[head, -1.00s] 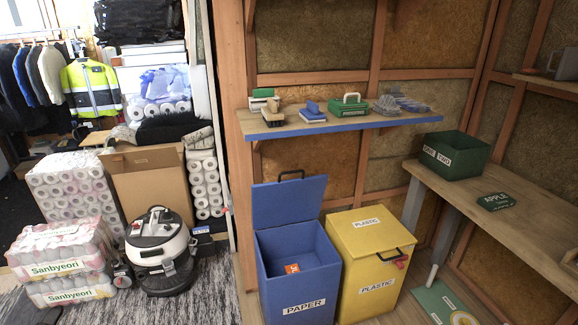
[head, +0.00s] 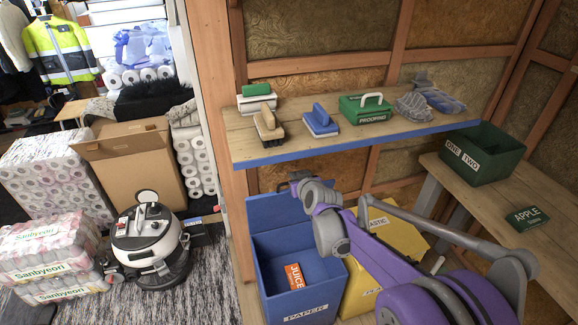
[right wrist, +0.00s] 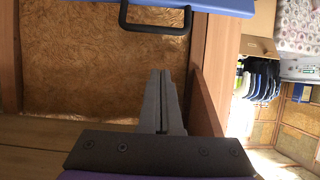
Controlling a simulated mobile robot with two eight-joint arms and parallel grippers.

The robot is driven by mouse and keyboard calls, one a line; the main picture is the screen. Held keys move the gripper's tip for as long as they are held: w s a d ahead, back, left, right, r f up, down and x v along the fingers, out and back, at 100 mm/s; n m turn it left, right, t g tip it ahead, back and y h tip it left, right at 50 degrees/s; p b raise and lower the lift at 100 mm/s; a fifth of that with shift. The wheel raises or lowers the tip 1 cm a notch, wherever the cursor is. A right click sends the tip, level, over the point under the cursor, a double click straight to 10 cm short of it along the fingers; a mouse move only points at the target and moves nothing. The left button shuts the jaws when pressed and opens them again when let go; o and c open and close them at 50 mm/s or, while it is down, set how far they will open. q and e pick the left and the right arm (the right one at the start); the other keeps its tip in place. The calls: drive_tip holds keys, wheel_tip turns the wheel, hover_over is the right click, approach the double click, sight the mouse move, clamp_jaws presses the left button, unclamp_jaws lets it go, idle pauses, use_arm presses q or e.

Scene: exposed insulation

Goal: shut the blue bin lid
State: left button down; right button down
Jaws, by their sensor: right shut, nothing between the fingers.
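The blue bin (head: 268,262) marked PAPER stands open below the shelf. Its blue lid (head: 268,210) is raised at the back, and my right arm covers its right part. An orange JUICE carton (head: 294,277) lies inside the bin. My right gripper (head: 297,180) is at the top edge of the lid, small and partly hidden by its own wrist. In the right wrist view its fingers (right wrist: 162,100) are shut and empty. The lid's edge (right wrist: 190,6) and black handle (right wrist: 155,22) show there at the top, apart from the fingertips. My left gripper is out of view.
A yellow PLASTIC bin (head: 392,240) stands right of the blue bin, largely behind my arm. The wooden shelf (head: 235,130) with brushes and a green box overhangs just above. A vacuum cleaner (head: 150,245) stands left on the rug.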

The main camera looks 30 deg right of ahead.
drive_tip(key=x, duration=0.9)
drive_tip(key=shift+f+b, duration=0.3)
drive_tip(key=shift+s+a+f, duration=0.15)
drive_tip(key=shift+s+f, duration=0.15)
drive_tip(key=shift+s, duration=0.45)
drive_tip(key=shift+s+a+f, duration=0.2)
drive_tip(key=shift+s+f, duration=0.15)
drive_tip(key=shift+s, duration=0.35)
drive_tip(key=shift+f, duration=0.1)
